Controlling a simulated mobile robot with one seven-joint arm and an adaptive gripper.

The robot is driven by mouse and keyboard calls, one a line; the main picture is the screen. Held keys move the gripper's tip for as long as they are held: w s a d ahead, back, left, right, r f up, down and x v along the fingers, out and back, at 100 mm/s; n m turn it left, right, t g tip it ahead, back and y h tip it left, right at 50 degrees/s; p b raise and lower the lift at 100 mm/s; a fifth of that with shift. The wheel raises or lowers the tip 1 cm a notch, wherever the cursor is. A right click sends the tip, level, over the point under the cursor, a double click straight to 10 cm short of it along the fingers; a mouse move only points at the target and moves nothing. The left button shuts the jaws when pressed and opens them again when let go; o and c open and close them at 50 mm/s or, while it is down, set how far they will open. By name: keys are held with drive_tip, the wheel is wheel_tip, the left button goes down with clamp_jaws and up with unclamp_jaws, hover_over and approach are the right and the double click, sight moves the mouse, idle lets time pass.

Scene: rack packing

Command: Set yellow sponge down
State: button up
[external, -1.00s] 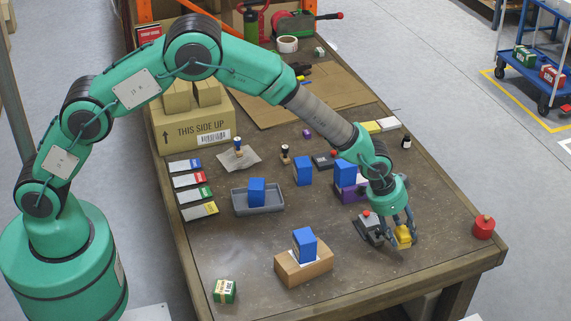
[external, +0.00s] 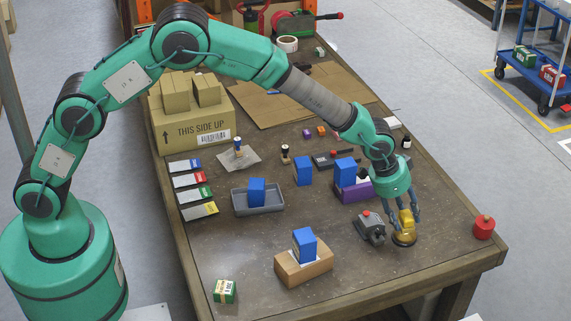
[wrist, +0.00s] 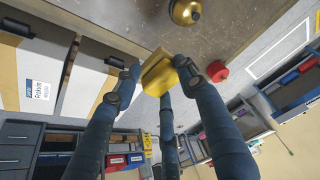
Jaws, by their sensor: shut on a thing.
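The yellow sponge (wrist: 158,72) is a small block between the fingers of my gripper (wrist: 158,76) in the wrist view. My gripper (external: 406,214) is shut on it. In the external view the sponge (external: 405,217) shows partly between the fingers, over the right part of the workbench (external: 340,285). A brass dome like a desk bell (external: 403,238) stands just in front of it there. In the wrist view the dome (wrist: 185,11) is apart from the sponge. I cannot tell the exact height of the sponge above the bench.
A grey device with a red button (external: 370,228) stands left of my gripper. A purple box (external: 352,192) with a blue block is behind it. A red round object (external: 483,227) sits near the bench's right edge. The bench front is mostly clear around a cardboard box (external: 303,264).

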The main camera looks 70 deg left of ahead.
drive_tip(key=w+a+b, duration=0.1)
drive_tip(key=w+a, duration=0.1)
drive_tip(key=a, duration=1.4)
drive_tip(key=shift+w+a+f+n, duration=0.3)
drive_tip(key=shift+w+f+n, duration=0.1)
drive_tip(key=shift+f, duration=0.05)
drive_tip(key=shift+y, duration=0.3)
drive_tip(key=a+b, duration=0.1)
drive_tip(key=a, duration=1.6)
drive_tip(key=shift+s+a+b, duration=0.1)
drive_tip(key=shift+b, duration=0.25)
drive_tip(key=s+a+n+b, duration=0.1)
drive_tip(key=s+a, duration=0.2)
drive_tip(key=a, duration=1.1)
drive_tip(key=s+a+b, duration=0.1)
drive_tip(key=s+a, duration=0.3)
drive_tip(key=a, duration=0.9)
drive_tip(key=shift+a+f, duration=0.25)
drive_tip(key=shift+f, duration=0.9)
drive_tip(key=shift+a+f, duration=0.2)
drive_tip(key=shift+f, duration=0.95)
drive_tip(key=shift+f+b, duration=0.75)
drive_tip(key=shift+f, duration=2.35)
